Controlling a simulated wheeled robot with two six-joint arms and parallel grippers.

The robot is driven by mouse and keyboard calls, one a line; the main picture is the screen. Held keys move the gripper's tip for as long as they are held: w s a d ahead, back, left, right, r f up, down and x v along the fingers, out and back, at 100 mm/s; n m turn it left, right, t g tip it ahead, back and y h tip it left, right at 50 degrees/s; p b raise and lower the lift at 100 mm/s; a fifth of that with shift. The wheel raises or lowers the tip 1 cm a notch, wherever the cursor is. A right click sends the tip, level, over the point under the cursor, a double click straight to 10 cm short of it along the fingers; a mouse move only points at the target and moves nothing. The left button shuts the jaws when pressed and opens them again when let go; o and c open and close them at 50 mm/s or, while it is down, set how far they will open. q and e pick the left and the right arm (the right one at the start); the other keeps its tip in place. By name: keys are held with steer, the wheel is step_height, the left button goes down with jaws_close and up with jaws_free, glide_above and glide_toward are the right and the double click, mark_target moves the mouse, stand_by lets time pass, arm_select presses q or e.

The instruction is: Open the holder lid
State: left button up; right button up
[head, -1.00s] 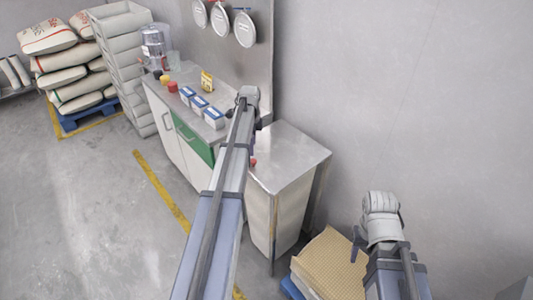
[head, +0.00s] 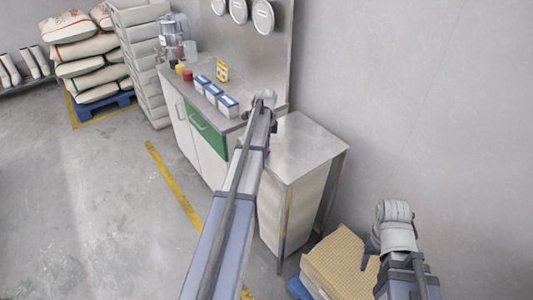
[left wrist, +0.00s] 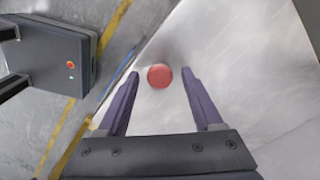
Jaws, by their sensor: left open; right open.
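No part is clearly recognisable as the holder lid. In the left wrist view a round red knob-like piece (left wrist: 159,77) sits on a smooth steel surface (left wrist: 235,55). My left gripper (left wrist: 160,73) is open, with its two purple fingers on either side of the red piece and a gap to each. I cannot tell how far above the surface the fingertips are. In the head view my left arm reaches to the steel-topped cabinet (head: 305,145) and largely hides this gripper. A bit of red (head: 267,152) shows beside it. My right gripper (head: 370,250) is open, empty and low at the right.
A counter with a green drawer (head: 206,128) stands behind the cabinet, carrying blue-and-white boxes (head: 213,92), jars and a glass-topped machine (head: 172,30). Round plates (head: 263,17) hang on the wall. A tan stack (head: 340,265) lies near my right gripper. The floor left is free.

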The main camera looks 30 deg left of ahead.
arm_select(q)
steer(key=shift+f, duration=0.1)
steer(key=shift+c, duration=0.4)
jaws_close()
stand_by(1.0)
